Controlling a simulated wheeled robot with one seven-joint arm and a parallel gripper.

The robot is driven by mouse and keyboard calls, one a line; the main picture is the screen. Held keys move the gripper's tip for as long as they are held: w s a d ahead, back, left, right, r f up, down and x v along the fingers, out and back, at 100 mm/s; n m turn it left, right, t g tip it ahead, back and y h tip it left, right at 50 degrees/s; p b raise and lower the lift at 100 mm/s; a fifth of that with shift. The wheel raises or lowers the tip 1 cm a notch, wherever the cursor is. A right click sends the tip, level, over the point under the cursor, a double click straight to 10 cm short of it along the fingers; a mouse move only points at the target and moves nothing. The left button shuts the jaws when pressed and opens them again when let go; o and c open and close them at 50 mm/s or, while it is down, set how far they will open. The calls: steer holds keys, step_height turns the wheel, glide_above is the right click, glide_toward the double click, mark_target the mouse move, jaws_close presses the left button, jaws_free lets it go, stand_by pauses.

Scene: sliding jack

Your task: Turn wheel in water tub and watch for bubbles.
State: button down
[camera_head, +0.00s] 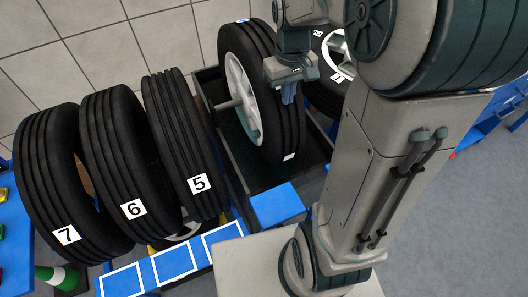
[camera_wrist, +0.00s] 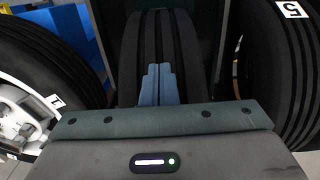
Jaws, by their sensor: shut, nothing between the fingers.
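A black tyre on a light-grey rim, the wheel (camera_head: 240,85), stands upright in the dark water tub (camera_head: 227,165), with a rod through its middle. My gripper (camera_head: 288,98) is shut and empty, with its blue fingertips at the wheel's tread on the upper right side. In the wrist view the closed fingers (camera_wrist: 158,84) point at the grooved tread of the wheel (camera_wrist: 160,35). I cannot tell whether they touch it. The water surface is mostly hidden by the wheel, and I see no bubbles.
Tyres numbered 5 (camera_head: 185,140), 6 (camera_head: 125,160) and 7 (camera_head: 62,185) stand in a row on the left. Another wheel (camera_head: 335,55) stands behind my arm on the right. A blue block (camera_head: 277,204) is at the tub's front. Grey floor is open at the right.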

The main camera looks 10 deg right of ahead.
steer(key=shift+w+a, duration=0.15)
steer(key=shift+w, duration=0.1)
steer(key=shift+s+r, duration=0.25)
steer(key=shift+s, duration=0.1)
steer(key=shift+s+d+r+p, duration=0.15)
steer(key=shift+s+r+p, duration=0.05)
steer(key=shift+s, duration=0.35)
steer(key=shift+s+d+r+p, duration=0.2)
steer(key=shift+s+r, duration=0.05)
steer(key=shift+s, duration=0.25)
steer(key=shift+s+d+r+p, duration=0.15)
steer(key=shift+s+r+p, duration=0.05)
steer(key=shift+s, duration=0.35)
step_height(320, 180, up, 10)
steer(key=p, duration=0.7)
steer(key=shift+p, duration=0.35)
steer(key=shift+f, duration=0.15)
